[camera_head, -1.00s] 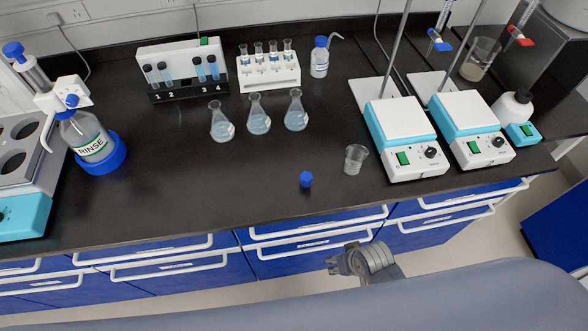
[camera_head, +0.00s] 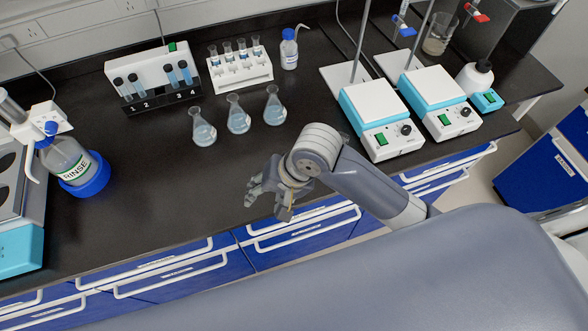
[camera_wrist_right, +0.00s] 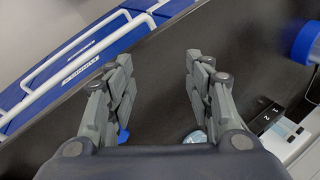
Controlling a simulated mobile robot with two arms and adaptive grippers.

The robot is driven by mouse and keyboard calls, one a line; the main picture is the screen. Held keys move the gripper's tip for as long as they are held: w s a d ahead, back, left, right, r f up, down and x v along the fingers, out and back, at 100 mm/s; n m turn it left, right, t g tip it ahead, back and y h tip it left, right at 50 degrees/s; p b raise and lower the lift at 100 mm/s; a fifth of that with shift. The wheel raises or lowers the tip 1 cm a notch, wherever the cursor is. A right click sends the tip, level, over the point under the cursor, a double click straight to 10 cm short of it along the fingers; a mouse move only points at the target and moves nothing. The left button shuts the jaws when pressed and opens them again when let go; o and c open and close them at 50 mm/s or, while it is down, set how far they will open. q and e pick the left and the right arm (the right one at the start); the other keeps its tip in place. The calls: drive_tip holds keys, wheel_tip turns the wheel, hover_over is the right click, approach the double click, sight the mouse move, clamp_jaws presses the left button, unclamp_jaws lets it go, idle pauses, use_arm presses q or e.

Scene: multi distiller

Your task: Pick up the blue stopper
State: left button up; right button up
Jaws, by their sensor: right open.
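The blue stopper shows in the right wrist view as a small blue patch (camera_wrist_right: 124,136), mostly covered by the inner side of one finger. In the head view it is hidden behind my right arm. My right gripper (camera_head: 267,201) is open and empty over the bench near its front edge; its two spread fingers (camera_wrist_right: 158,60) also show in the right wrist view, with bare black bench between them. I cannot tell its height above the bench. My left gripper is not in view.
Flasks (camera_head: 238,116) stand behind my gripper, with a tube rack (camera_head: 240,68) farther back. Blue drawers (camera_head: 300,232) lie below the front edge. The bench's left middle is clear.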

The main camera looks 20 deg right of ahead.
drive_tip(key=w+d+r+m+h, duration=0.1)
drive_tip(key=w+d+m, duration=0.1)
drive_tip(key=d+m, duration=0.1)
drive_tip(key=w+d+r+m+g+h, duration=0.1)
drive_tip(key=w+d+r+m, duration=0.1)
drive_tip(key=m, duration=0.3)
drive_tip(key=w+d+r+m+g+h, duration=0.1)
drive_tip(key=w+d+m+h, duration=0.1)
drive_tip(key=w+d+m, duration=0.1)
drive_tip(key=shift+w+d+r+m, duration=0.3)
drive_tip(key=shift+w+d+m, duration=0.05)
drive_tip(key=shift+m, duration=0.15)
drive_tip(key=shift+d+m, duration=0.2)
drive_tip(key=shift+m, duration=0.1)
wheel_tip(320, 180, down, 5)
drive_tip(key=shift+f+p, duration=0.1)
drive_tip(key=shift+p, duration=0.3)
drive_tip(key=f, duration=0.2)
drive_tip(key=f+p, duration=0.1)
drive_tip(key=f, duration=0.1)
drive_tip(key=shift+a+f, duration=0.2)
drive_tip(key=shift+f, duration=0.5)
drive_tip(key=c, duration=0.8)
